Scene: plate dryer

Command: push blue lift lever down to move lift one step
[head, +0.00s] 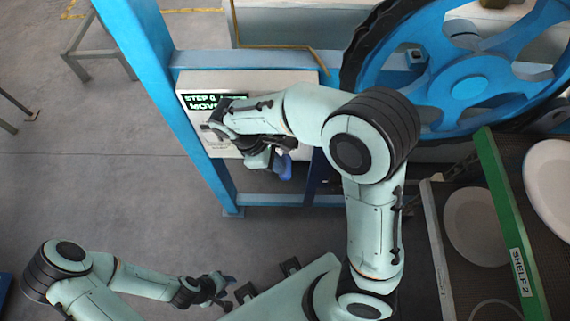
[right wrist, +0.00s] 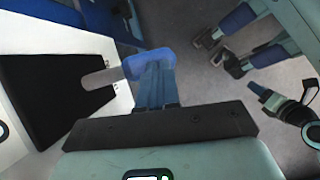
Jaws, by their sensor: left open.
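The blue lift lever shows in the right wrist view as a blue handle (right wrist: 148,63) on a grey arm sticking out from the white control box. In the head view a blue piece (head: 285,166) shows at the box's lower right edge, mostly covered by my right arm. My right gripper (right wrist: 153,88) has its blue fingers together, right at the handle. They overlap it in the picture; I cannot tell whether they touch it. The control box (head: 300,84) has a green-lettered screen (head: 200,101), partly covered. My left gripper (head: 224,288) is open and empty, low over the floor.
A blue frame post (head: 190,130) stands left of the box. Right, a green rail (head: 505,215) marked SHELF 2 stands beside white plates (head: 475,225). Open grey floor (head: 100,170) lies left.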

